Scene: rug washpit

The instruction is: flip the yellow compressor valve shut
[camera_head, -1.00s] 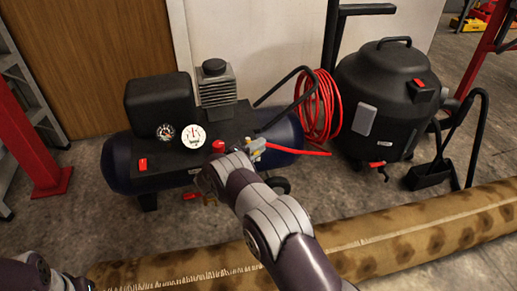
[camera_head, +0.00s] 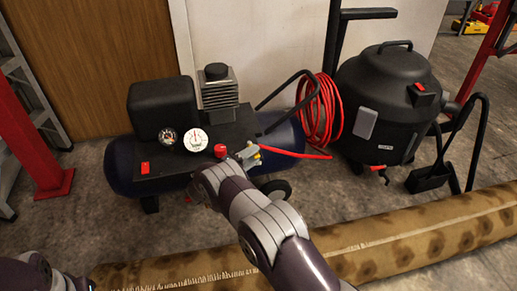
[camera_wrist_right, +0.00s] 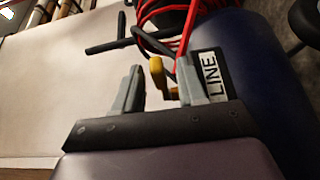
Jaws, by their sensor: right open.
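The yellow valve lever (camera_wrist_right: 157,76) shows in the right wrist view between the two grey fingers of my right gripper (camera_wrist_right: 158,88). The gripper is open around it, and I see a gap to the left finger; contact with the right finger cannot be told. A white LINE label (camera_wrist_right: 211,73) is beside the right finger on the dark blue tank (camera_wrist_right: 240,60). In the head view the yellow valve (camera_head: 257,155) is small, beside the red knob on the compressor (camera_head: 120,165).
A red hose coil (camera_head: 320,112) hangs right of the compressor, its line running to the valve area. A black wash vacuum (camera_head: 388,95) stands further right. A rolled rug (camera_head: 400,240) lies in front. A red post (camera_head: 35,150) stands at left.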

